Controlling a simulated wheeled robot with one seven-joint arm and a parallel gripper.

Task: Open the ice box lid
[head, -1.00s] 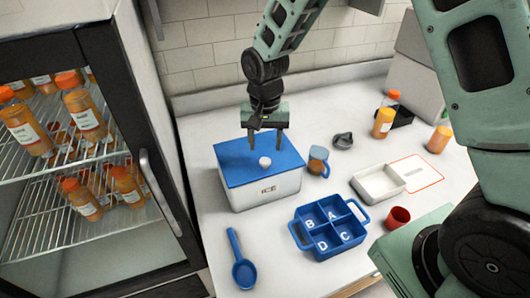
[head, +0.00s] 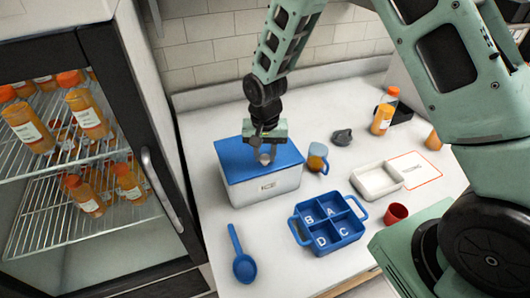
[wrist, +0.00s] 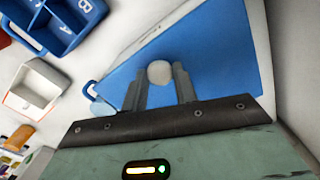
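The ice box (head: 267,188) is a white box marked ICE on the counter, with a flat blue lid (head: 237,163) lying on it. A round white knob (head: 265,159) stands on the lid. My gripper (head: 264,156) is right over the lid, pointing down, with its fingers around the knob. In the wrist view the knob (wrist: 159,73) shows between the two fingertips (wrist: 160,80), with the fingers a little apart from it or just touching; the left gap looks visible. The blue lid (wrist: 215,55) fills the middle of the wrist view.
A jug of orange drink (head: 317,158) stands close right of the box. A blue four-part tray (head: 328,222), a blue scoop (head: 242,262), a red cup (head: 396,214) and a white tray (head: 376,181) lie on the counter. The glass-door fridge (head: 100,170) is at left.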

